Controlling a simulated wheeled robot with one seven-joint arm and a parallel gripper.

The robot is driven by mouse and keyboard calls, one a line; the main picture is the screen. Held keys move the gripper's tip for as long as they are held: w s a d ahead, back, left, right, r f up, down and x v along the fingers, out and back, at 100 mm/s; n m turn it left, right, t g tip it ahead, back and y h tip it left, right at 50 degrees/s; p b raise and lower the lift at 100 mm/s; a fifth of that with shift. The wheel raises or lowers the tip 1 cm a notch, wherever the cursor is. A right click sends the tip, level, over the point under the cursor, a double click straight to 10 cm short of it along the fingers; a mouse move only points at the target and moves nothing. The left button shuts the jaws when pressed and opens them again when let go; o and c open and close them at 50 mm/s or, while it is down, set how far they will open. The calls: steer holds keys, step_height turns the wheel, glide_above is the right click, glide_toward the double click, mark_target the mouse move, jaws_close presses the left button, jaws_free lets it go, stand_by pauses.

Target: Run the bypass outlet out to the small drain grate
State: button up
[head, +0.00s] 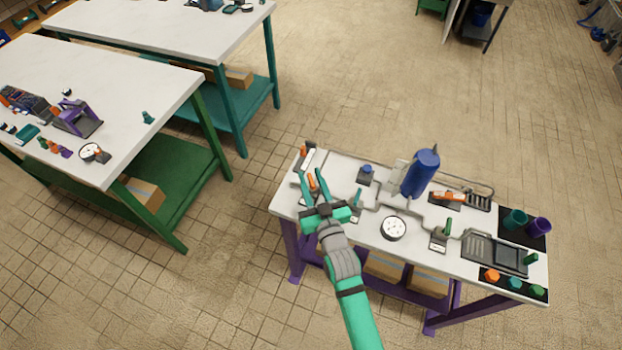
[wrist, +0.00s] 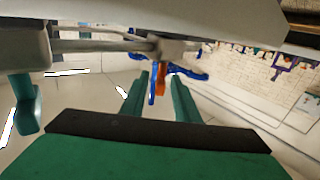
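My gripper (head: 312,172), green, is over the left end of the white pump bench (head: 365,235). Its two fingers are apart, with an orange lever (head: 312,184) showing between them in the head view. In the wrist view the gripper (wrist: 160,90) is also open, with an orange piece (wrist: 161,78) and blue parts beyond the fingers. I cannot tell whether either finger touches anything. A small dark slotted grate (head: 479,202) lies at the bench's back right, beside an orange-handled part (head: 449,197). I cannot tell which fitting is the bypass outlet.
A blue cylinder (head: 421,172) stands upright at the bench's back middle. A round gauge (head: 393,228) and green-handled valves (head: 447,227) are along the front. A dark tray (head: 514,256) and cups (head: 515,219) are at the right.

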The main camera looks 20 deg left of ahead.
steer(key=v, duration=1.1)
